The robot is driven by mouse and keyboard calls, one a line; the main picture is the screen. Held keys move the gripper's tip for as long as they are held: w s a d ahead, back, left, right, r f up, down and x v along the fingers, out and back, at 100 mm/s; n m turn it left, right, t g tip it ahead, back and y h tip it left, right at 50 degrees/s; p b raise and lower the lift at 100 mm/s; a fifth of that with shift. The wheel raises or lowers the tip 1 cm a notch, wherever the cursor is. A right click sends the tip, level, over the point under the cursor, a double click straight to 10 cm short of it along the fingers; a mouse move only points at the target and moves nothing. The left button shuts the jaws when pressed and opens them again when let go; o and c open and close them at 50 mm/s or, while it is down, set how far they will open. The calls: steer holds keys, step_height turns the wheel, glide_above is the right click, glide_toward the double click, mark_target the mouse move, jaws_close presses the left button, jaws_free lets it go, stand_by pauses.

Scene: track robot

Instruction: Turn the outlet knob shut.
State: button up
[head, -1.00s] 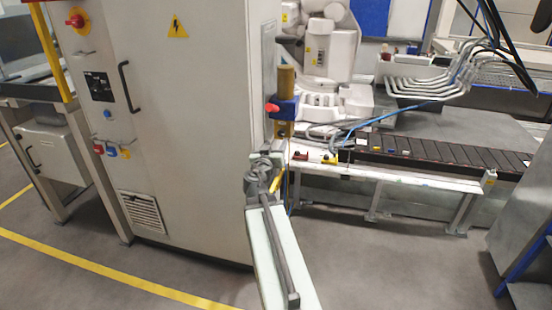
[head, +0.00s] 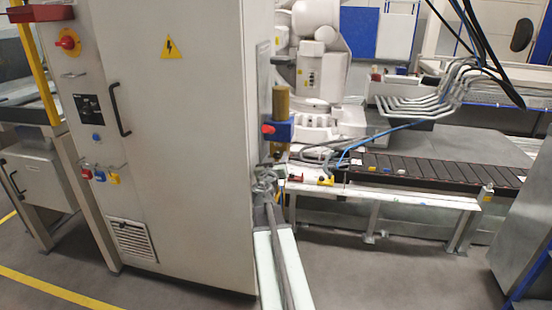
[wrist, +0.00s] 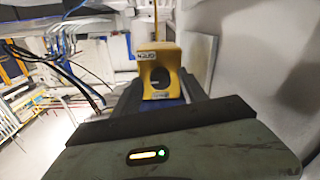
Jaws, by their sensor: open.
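My gripper (head: 264,178), at the end of my pale arm, shows below the block, apart from the knob in the picture. In the wrist view a yellow block (wrist: 161,66) with a round hole stands past my dark gripper parts. My gripper is open, and I see nothing held.
A low white bench (head: 405,198) with small red (head: 296,178) and yellow (head: 326,181) parts stands right. A white machine (head: 322,65) is behind. Grey floor is clear at front right.

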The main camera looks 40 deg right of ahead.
jaws_close()
steer(key=shift+n, duration=0.3)
steer(key=n, duration=0.3)
steer(key=shift+n, duration=0.3)
steer(key=n, duration=0.4)
steer(key=shift+g+p, duration=0.3)
steer(key=shift+p, duration=0.1)
steer(key=n, duration=0.4)
steer(key=shift+a+n, duration=0.1)
steer(key=shift+n, duration=0.3)
steer(key=shift+n+g, duration=0.3)
steer(key=shift+n, duration=1.8)
jaws_free()
